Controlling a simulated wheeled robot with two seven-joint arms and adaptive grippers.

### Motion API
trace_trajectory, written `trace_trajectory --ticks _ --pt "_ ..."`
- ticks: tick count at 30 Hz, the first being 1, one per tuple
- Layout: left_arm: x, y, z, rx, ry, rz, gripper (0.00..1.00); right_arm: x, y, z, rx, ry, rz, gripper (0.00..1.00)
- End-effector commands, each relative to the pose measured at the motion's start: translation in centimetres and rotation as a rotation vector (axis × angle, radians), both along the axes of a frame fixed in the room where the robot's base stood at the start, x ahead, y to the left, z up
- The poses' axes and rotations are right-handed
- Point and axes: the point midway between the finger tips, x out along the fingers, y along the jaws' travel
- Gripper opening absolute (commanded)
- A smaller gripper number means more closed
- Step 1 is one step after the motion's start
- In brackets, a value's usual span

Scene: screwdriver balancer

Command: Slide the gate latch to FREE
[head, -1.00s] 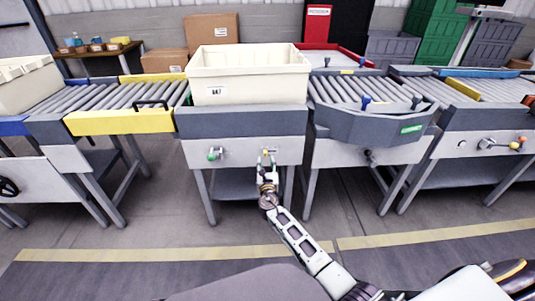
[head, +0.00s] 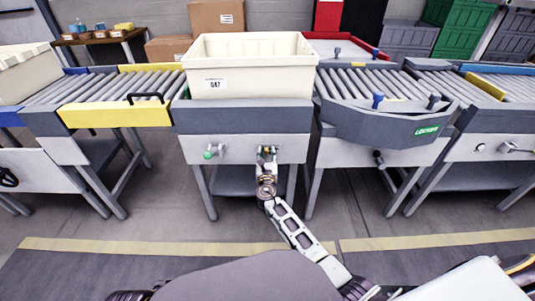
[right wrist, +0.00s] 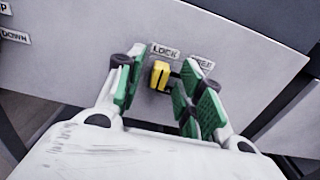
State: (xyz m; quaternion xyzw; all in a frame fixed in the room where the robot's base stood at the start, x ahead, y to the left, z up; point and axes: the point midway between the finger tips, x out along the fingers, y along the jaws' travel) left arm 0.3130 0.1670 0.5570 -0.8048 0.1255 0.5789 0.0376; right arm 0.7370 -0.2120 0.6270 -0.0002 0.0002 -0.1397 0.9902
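The gate latch is a small yellow handle (right wrist: 160,75) on the grey front panel, seen in the right wrist view. It sits under the LOCK label (right wrist: 165,51), with the FREE label (right wrist: 203,62) to its right, partly covered by a finger. My right gripper (right wrist: 158,92) is open, its green-padded fingers on either side of the handle. The right finger is close to the handle; I cannot tell if it touches. A gap shows on the left. In the head view my right gripper (head: 267,155) is at the panel below the cream bin and hides most of the latch. My left gripper is not in view.
The cream bin (head: 250,82) stands on the conveyor above. A curved grey gate section (head: 390,121) with a green sign (head: 426,130) is at the right. The floor in front is clear.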

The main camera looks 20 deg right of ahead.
Motion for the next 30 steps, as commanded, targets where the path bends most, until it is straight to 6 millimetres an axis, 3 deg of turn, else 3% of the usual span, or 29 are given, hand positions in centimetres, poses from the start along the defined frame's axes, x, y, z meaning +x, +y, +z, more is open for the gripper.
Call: trace_trajectory --ticks 6,15,25,30 --pt "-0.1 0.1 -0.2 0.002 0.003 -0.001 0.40 0.0 0.0 0.0 0.000 0.000 0.000 0.36" --pt "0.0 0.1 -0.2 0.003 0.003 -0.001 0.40 0.0 0.0 0.0 0.001 0.000 0.000 0.00" --pt "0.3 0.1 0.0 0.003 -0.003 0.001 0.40 0.0 -0.2 0.0 0.000 0.000 0.000 0.00" --pt "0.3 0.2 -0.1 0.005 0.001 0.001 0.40 -0.4 -1.3 0.0 0.000 0.001 -0.001 0.00"
